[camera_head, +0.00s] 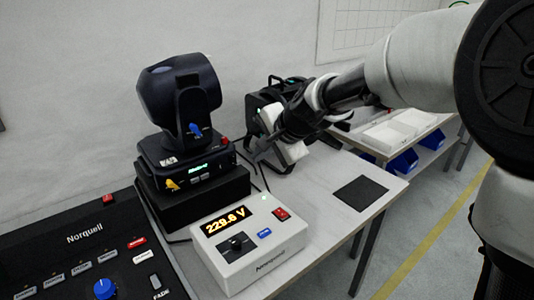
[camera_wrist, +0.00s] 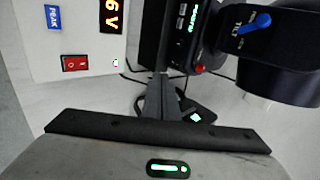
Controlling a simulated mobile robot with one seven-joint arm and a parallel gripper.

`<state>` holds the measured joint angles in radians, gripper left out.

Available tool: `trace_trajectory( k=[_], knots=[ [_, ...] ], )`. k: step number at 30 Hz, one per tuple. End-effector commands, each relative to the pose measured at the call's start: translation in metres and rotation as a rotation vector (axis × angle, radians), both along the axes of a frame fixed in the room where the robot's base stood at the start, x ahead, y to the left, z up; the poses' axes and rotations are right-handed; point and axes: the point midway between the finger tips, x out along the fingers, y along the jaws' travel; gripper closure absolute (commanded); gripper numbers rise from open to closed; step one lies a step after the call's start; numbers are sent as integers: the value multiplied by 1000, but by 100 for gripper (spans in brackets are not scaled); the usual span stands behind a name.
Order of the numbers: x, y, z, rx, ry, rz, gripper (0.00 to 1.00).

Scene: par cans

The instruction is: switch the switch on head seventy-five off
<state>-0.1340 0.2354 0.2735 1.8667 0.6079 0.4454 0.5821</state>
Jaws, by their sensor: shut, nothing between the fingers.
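A dark moving-head light (camera_head: 180,90) stands on a black riser on the left of the table. Its base has a lit green display, a yellow lever and a small red part (camera_head: 225,140) at the right edge, seen also in the wrist view (camera_wrist: 200,68). I cannot tell whether that red part is the switch or how it is set. The white label on the base is too small to read. My gripper (camera_wrist: 163,80) is shut and empty, right of the head and apart from it. In the head view its fingers are not clear.
A white meter box (camera_head: 250,240) reading 229.6 V, with a red rocker switch (camera_head: 281,213), stands in front. A control desk (camera_head: 90,245) fills the lower left. A second black fixture (camera_head: 262,98) is behind my gripper. A dark mat (camera_head: 360,194) lies right; table around it is clear.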

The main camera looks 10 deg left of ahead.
Motion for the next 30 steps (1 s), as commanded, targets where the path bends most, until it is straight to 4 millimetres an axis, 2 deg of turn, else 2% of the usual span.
trace_trajectory(
  k=[4, 19, 23, 30],
  knots=[
    [5, 8, -7, 23, 13, -14, 100],
    [8, 11, -12, 27, 17, -18, 100],
    [14, 19, -24, 28, 17, -17, 100],
    [36, 45, -62, 27, 19, -17, 100]
  ],
)
